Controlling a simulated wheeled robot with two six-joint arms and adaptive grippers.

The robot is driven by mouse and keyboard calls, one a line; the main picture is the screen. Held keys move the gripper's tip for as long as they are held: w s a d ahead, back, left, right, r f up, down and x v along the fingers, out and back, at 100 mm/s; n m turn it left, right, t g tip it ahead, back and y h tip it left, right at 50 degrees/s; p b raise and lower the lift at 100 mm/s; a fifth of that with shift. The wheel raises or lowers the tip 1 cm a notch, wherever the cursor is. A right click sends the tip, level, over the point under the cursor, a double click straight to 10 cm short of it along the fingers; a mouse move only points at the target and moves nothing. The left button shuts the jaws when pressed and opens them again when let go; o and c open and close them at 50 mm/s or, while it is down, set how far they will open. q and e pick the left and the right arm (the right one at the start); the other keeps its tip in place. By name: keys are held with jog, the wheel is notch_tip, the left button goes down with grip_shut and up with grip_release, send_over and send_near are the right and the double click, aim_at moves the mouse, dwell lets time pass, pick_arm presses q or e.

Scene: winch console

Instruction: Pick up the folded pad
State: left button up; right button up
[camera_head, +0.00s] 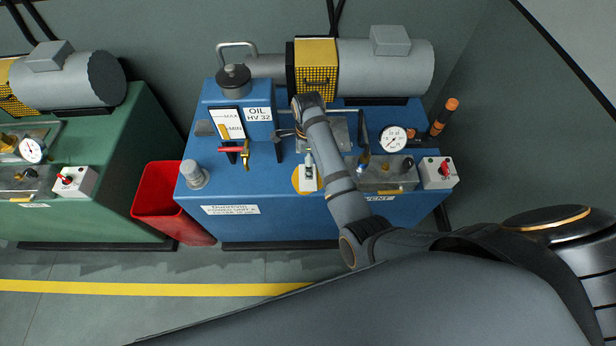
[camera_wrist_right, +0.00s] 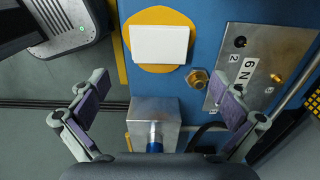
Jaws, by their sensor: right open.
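The folded pad (camera_wrist_right: 158,44) is a white, flat rectangle. It lies on a round yellow patch (camera_wrist_right: 131,42) on the blue unit. In the head view the pad (camera_head: 308,183) shows near the unit's front edge, just left of my right forearm. My right gripper (camera_wrist_right: 165,90) is open and empty, its two fingers spread wide apart. In the wrist view the pad lies beyond the fingertips, toward the top, and apart from them. In the head view my arm hides most of the gripper. My left gripper is in neither view.
A metal block (camera_wrist_right: 153,114) with a blue fitting stands beside the patch, between the fingers in the wrist view. A brass plug (camera_wrist_right: 197,78) and a metal plate (camera_wrist_right: 255,66) lie close by. A red bin (camera_head: 165,200) stands left of the unit.

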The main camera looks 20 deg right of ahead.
notch_tip(320, 180, down, 3)
jog(key=shift+f, duration=0.1)
notch_tip(320, 180, down, 5)
jog(key=shift+s+f, duration=0.1)
jog(key=c, duration=0.8)
jog(key=shift+a, duration=0.1)
